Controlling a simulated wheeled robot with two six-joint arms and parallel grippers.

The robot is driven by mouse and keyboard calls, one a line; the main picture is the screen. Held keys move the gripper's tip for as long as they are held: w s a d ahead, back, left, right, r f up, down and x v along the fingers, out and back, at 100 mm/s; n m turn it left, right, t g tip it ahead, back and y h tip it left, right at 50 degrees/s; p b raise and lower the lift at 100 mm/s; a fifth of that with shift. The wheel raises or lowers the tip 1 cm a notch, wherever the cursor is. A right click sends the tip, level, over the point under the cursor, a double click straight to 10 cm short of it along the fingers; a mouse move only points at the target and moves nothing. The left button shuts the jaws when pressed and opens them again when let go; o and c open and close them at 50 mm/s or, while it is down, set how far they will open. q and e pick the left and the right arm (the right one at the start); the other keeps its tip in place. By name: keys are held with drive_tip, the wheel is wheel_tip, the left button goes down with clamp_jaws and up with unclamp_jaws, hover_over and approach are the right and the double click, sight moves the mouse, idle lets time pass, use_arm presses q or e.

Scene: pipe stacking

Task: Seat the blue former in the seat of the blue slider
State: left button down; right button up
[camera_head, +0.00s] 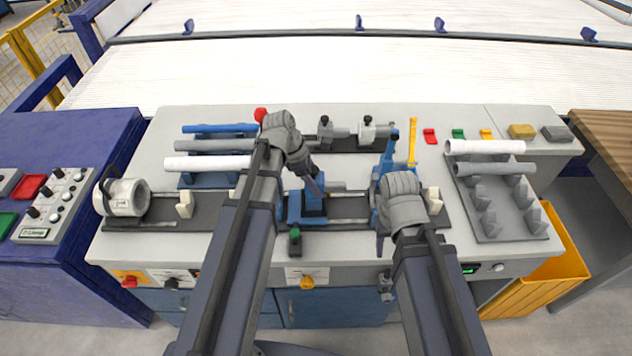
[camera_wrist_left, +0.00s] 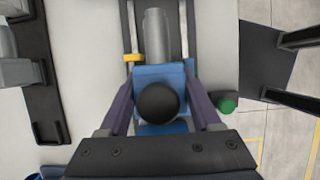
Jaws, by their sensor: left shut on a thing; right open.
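The blue former (camera_head: 313,201) is a blue block with a grey cylinder pointing right. In the left wrist view the blue former (camera_wrist_left: 160,74) shows a black round knob on top and the grey cylinder ahead. My left gripper (camera_head: 315,187) is shut on it, one finger on each side; its fingers also show in the left wrist view (camera_wrist_left: 158,98). The blue slider (camera_head: 294,209) is on the rail, directly under and around the former, largely hidden by it. I cannot tell whether the former is fully down in the seat. My right gripper (camera_head: 384,232) is open beside the blue clamp; its fingertips are partly hidden.
A blue clamp (camera_head: 386,160) with a yellow upright lever (camera_head: 412,142) stands right of the slider. A white round chuck (camera_head: 127,197) sits at the rail's left end. Pipes lie on a rack at back left, and a grey pegged tray (camera_head: 491,222) is at right.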

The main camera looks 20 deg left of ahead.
use_arm(q)
drive_tip(key=shift+f+b, duration=1.95)
drive_tip(key=shift+f, duration=0.3)
unclamp_jaws()
drive_tip(key=shift+r, duration=0.1)
drive_tip(key=p+v, duration=0.7)
drive_tip(key=shift+r, duration=0.3)
drive_tip(key=shift+a, duration=0.15)
drive_tip(key=shift+s, duration=0.1)
